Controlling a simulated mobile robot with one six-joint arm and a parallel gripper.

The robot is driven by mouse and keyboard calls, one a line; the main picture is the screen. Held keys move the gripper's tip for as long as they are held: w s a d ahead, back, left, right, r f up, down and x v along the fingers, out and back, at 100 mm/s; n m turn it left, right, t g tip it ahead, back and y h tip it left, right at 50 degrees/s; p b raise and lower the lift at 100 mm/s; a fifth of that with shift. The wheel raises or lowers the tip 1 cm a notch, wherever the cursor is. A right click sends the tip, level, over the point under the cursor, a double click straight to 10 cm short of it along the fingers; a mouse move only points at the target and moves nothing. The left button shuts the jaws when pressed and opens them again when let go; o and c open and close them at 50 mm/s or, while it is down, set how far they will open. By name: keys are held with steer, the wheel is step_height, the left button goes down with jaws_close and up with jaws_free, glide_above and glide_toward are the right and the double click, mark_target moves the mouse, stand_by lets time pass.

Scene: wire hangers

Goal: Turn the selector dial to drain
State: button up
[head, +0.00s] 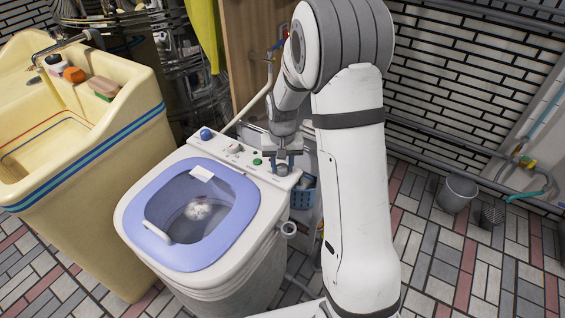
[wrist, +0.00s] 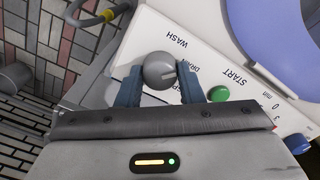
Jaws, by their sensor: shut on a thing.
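The selector dial (wrist: 158,69) is a round grey knob on the washer's white control panel (wrist: 215,57). My gripper (head: 283,160) is over the right end of the panel in the head view. In the wrist view its two blue-grey fingers stand on either side of the dial and are shut on it. A pale notch on the dial points right, roughly toward the partly covered "DRAIN" label (wrist: 192,71). "WASH" is printed above it. A third label beside the right finger is mostly hidden. I cannot tell whether the notch lines up exactly with a label.
A green START button (wrist: 218,94) is close beside the right finger. The washer's purple-rimmed tub (head: 240,215) is open with something white inside. A yellow sink (head: 140,95) stands left, a grey bucket (head: 458,192) right. A blue basket (head: 303,194) is behind the washer.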

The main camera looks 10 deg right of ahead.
mark_target(282, 166)
steer(key=shift+m, duration=1.5)
steer(key=o, duration=1)
step_height(282, 166, up, 7)
steer(key=shift+r+p, duration=0.1)
steer(key=shift+p, duration=0.7)
steer(key=shift+r, duration=0.3)
